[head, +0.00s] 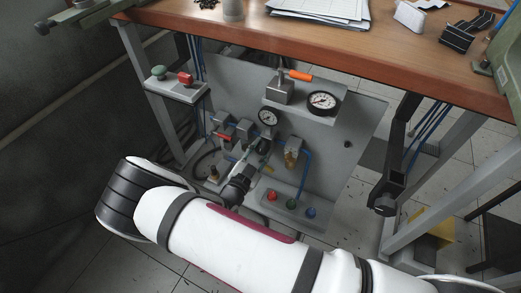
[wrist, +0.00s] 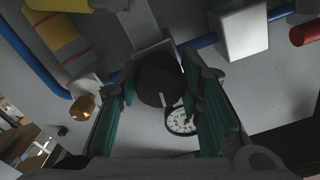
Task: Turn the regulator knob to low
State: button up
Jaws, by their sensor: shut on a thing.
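The regulator knob (wrist: 158,76) is a round black knob with a white pointer mark near its lower edge. It sits between the two fingers of my gripper (wrist: 163,88) in the wrist view, and my gripper is shut on it. A small round gauge (wrist: 183,122) with a white face shows just beyond the knob. In the head view my gripper (head: 261,150) reaches up to the panel just below the small gauge (head: 268,117). The knob cannot be made out clearly there.
The grey panel (head: 338,165) stands under a wooden bench (head: 400,67). A larger gauge (head: 321,103) and an orange-handled valve (head: 300,75) are above right. A red-handled valve (head: 222,136) is left of my gripper. Several coloured buttons (head: 291,204) are below. Blue tubes run nearby.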

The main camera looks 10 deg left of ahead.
jog(key=shift+f+n, duration=0.1)
jog(key=shift+n, duration=0.8)
jog(key=o, duration=1.2)
jog(key=shift+s, duration=0.1)
jog(key=v, duration=1.2)
